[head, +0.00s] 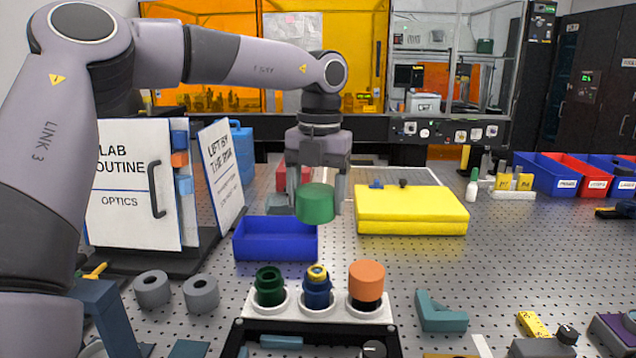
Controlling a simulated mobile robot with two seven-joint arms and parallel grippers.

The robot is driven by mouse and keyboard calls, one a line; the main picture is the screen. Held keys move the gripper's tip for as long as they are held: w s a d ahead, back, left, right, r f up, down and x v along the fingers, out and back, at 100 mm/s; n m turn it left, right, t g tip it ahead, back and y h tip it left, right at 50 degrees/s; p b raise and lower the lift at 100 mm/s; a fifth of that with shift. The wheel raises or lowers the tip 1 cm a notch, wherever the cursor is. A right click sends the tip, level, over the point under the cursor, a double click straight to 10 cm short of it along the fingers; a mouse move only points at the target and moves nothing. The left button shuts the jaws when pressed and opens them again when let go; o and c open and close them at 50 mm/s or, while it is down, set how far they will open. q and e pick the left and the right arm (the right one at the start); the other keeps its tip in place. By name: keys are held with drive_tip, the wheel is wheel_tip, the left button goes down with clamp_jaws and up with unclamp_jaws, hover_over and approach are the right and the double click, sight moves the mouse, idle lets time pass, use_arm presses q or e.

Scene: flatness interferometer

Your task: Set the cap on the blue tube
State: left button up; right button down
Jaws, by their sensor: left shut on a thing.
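My left gripper (316,190) comes down from above, shut on a green cap (315,204). It holds the cap in the air, above and apart from the tube rack (282,309). The blue tube (317,291) stands upright in the rack's middle hole, with a yellow ring at its uncapped top. The cap shows almost straight above the blue tube in the picture; the exact gap cannot be told. My right gripper is not in view.
A green uncapped tube (269,287) and a tube with an orange cap (366,281) flank the blue one. Behind are a blue bin (274,242) and a yellow pad (411,211). Grey rings (201,294) lie left, a teal angle block (440,316) right.

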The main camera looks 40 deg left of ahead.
sight(314, 269)
use_arm(q)
drive_tip(key=f+n, duration=0.2)
drive_tip(key=n, duration=0.2)
drive_tip(key=f+n, duration=0.1)
drive_tip(key=n, duration=0.4)
drive_tip(key=f+n, duration=0.2)
drive_tip(key=n, duration=0.3)
drive_tip(key=shift+s+a+f+h, duration=0.2)
drive_tip(key=shift+f+h, duration=0.1)
drive_tip(key=shift+h, duration=0.1)
drive_tip(key=shift+f+b, duration=1.55)
drive_tip(key=shift+f, duration=0.8)
drive_tip(key=shift+b, duration=0.35)
drive_tip(key=shift+f+b, duration=1.15)
